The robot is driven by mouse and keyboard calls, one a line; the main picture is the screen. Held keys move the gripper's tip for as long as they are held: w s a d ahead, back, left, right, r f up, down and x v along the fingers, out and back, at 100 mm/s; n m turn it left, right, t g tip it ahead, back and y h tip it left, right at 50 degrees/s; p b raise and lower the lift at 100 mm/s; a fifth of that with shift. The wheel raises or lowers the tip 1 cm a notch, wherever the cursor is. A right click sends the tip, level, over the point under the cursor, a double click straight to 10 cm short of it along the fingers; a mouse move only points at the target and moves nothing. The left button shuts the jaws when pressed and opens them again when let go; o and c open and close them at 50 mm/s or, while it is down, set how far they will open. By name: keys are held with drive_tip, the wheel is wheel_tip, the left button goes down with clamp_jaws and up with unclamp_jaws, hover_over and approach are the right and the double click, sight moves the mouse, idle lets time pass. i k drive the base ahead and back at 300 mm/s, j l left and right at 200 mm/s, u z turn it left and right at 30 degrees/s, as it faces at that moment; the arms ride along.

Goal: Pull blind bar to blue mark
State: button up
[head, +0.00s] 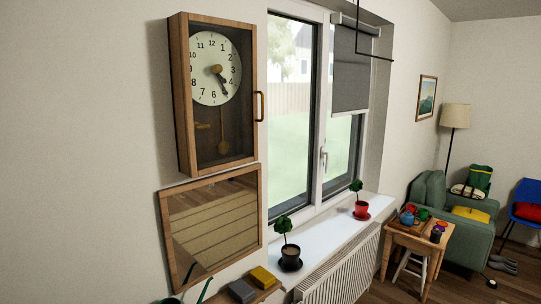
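A dark grey roller blind (354,72) hangs over the upper part of the right window pane. Its bottom bar (349,111) runs level across the pane, at about mid-height of the window. I cannot make out a blue mark on the window or its frame. My gripper is not in this view, and nothing of it shows near the blind.
A thin black angled rod (357,30) shows in front of the blind's top. The sill (325,232) bears two potted plants (290,252) (361,204). A radiator (340,272) is below. A pendulum clock (214,92) and a mirror (212,227) hang left. A small table (412,243) stands right.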

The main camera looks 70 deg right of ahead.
sight(350, 99)
drive_tip(key=z, duration=2.9)
drive_tip(key=i+l, duration=0.3)
drive_tip(key=l, duration=0.15)
drive_tip(key=i+l, duration=0.25)
drive_tip(key=l, duration=0.2)
drive_tip(key=i+l+z, duration=0.1)
drive_tip(key=i+l, duration=0.2)
drive_tip(key=l, duration=0.2)
drive_tip(key=i+l, duration=0.3)
drive_tip(key=i+z, duration=0.2)
drive_tip(key=i, duration=1.45)
